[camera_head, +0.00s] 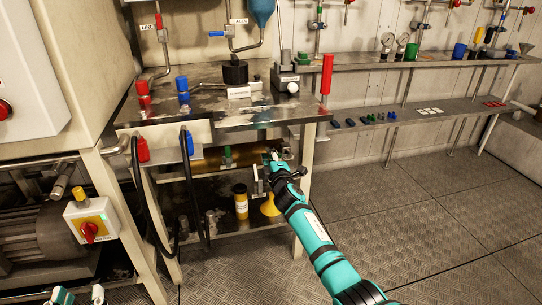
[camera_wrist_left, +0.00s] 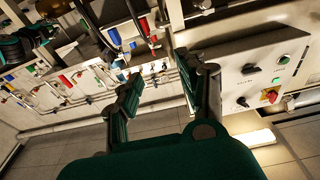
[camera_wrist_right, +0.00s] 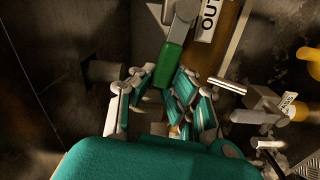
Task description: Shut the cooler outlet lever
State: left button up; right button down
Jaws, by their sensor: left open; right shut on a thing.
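The cooler outlet lever (camera_wrist_right: 172,65) has a green handle and a grey metal arm, beside a white label reading "OUT" (camera_wrist_right: 208,18) in the right wrist view. My right gripper (camera_wrist_right: 166,84) is shut on the lower end of the green handle, which points down toward the palm in that view. In the head view my right gripper (camera_head: 274,160) is under the front edge of the steel table and hides the lever there. My left gripper (camera_wrist_left: 165,95) is open and empty. Its fingers also show at the bottom left of the head view (camera_head: 78,296).
Metal valve fittings (camera_wrist_right: 262,108) are close right of my right gripper. The steel table (camera_head: 215,112) overhangs it, and a red upright handle (camera_head: 326,75) stands at its right corner. A yellow bottle (camera_head: 241,201) stands on the lower shelf. The floor at right is clear.

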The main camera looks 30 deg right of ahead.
pick_arm(q)
jog(key=shift+s+d+r+t+h+b, duration=0.1)
jog(key=shift+s+r+t+h+b, duration=0.15)
jog(key=shift+r+t, duration=0.55)
jog(key=shift+s+d+r+t+h+b, duration=0.1)
jog(key=shift+s+r+t+h, duration=0.3)
jog(key=shift+r, duration=0.7)
pick_arm(e)
jog(key=shift+f+n, duration=0.7)
jog(key=shift+n, duration=0.3)
pick_arm(q)
jog(key=shift+w, duration=0.2)
pick_arm(e)
jog(key=c, duration=1.2)
grip_release()
jog(key=shift+r, duration=0.15)
jog(key=shift+c, duration=0.2)
jog(key=shift+s, duration=0.1)
jog(key=v, duration=1.2)
